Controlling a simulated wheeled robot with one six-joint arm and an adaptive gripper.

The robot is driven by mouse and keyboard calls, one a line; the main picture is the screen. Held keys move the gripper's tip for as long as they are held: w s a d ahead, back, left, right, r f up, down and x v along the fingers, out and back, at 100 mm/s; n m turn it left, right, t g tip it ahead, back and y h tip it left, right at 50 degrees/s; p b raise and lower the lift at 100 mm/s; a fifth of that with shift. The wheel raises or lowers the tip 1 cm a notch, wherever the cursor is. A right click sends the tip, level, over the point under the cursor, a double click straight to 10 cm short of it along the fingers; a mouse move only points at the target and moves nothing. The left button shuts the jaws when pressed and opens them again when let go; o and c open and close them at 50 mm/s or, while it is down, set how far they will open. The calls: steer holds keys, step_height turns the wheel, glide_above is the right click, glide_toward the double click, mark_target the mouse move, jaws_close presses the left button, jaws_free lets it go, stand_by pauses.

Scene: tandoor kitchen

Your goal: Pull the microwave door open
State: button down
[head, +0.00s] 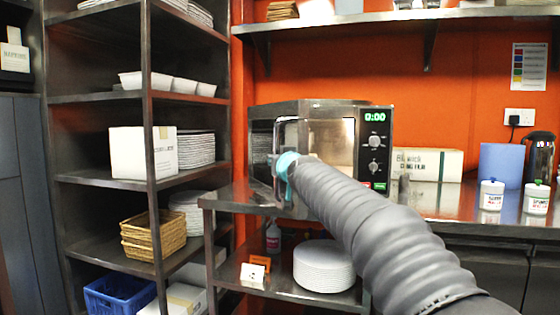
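The microwave (345,107) stands on the steel table, with a dark control panel (376,150), two knobs and a green 0:00 display at its right. Left of the panel a pale, bright area shows, seemingly the inside. The microwave door (262,140) appears to stand partly open, swung out to the left, but its exact angle is hard to tell. A silver bar, seemingly the handle (275,132), runs down near my gripper (279,168). My gripper, with a teal part, is at the lower part of this bar.
A steel shelf rack (152,200) with plates, a box and a wicker basket (153,238) stands at left. Below the microwave is a lower shelf with stacked plates (324,268). A long box (428,163), blue container (502,164) and jars stand on the counter at right.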

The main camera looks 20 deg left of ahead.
steer(key=shift+a, duration=0.1)
steer(key=c, duration=1.1)
jaws_free()
steer(key=shift+s, duration=0.1)
steer(key=v, duration=0.7)
steer(key=shift+s, duration=0.15)
